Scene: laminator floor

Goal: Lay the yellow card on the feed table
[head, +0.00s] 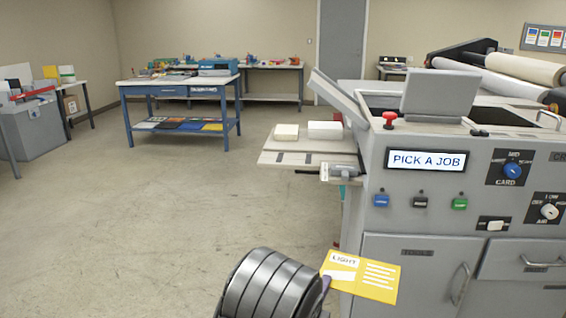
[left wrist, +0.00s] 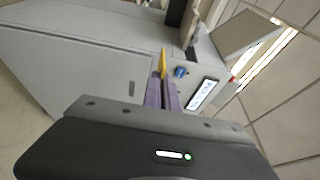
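The yellow card (head: 372,284), marked "LIGHT", is in the head view at the bottom centre, in front of the grey machine. My left gripper (head: 326,284) is at its left edge. In the left wrist view the two purple-grey fingers of my left gripper (left wrist: 162,88) are closed on the card (left wrist: 163,62), seen edge-on as a thin yellow strip. The feed table (head: 290,158) is a pale shelf on the machine's left side, above and beyond the card in the head view. My right gripper is not in view.
Two pale blocks, one cream (head: 286,132) and one white (head: 325,130), lie on the back of the feed table. The laminator (head: 420,215) has a red button (head: 389,119) and a screen reading "PICK A JOB" (head: 426,160).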

